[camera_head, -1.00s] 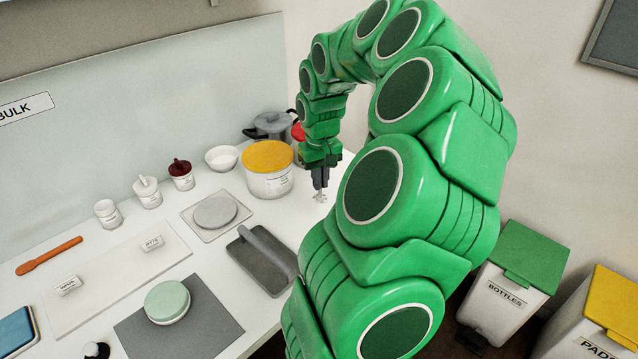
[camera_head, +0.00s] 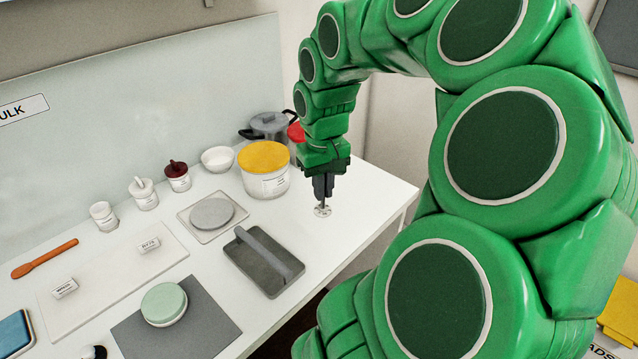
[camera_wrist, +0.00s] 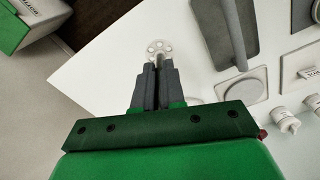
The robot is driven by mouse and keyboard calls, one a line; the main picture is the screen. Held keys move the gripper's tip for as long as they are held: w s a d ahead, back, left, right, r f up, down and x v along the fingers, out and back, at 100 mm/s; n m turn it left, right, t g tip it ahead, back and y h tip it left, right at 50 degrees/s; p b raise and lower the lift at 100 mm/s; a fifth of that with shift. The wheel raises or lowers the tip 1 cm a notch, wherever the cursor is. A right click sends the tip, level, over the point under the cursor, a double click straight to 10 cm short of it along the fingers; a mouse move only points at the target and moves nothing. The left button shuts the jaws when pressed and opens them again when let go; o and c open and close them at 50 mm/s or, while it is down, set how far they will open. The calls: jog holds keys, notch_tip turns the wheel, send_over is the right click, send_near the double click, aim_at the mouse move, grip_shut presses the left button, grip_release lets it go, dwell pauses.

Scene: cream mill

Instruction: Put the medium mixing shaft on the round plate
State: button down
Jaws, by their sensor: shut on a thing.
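My gripper (camera_head: 323,198) points down and is shut on a thin shaft with a pale, holed disc at its lower end, the mixing shaft (camera_head: 322,211). The disc also shows in the wrist view (camera_wrist: 159,47), just beyond my fingertips (camera_wrist: 158,68). It is over the right part of the white table; I cannot tell whether it touches the top. A grey round plate (camera_head: 212,213), on a pale square base, lies to its left, beyond the dark tray. It also shows in the wrist view (camera_wrist: 240,91). Nothing lies on the plate.
A yellow-lidded tub (camera_head: 264,172), a white bowl (camera_head: 218,159) and a pot (camera_head: 268,126) stand behind. The table's right end is clear.

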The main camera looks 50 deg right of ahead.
jog(key=shift+s+a+r, duration=0.1)
jog(key=shift+s, duration=0.05)
jog(key=w+a+r, duration=0.2)
jog(key=w+a, duration=1.4)
send_over(212, 212)
notch_tip(212, 212, down, 10)
jog(key=shift+w+f, duration=0.1)
jog(key=shift+f, duration=1.5)
jog(key=c, duration=1.2)
grip_release()
jog(key=shift+f, duration=0.1)
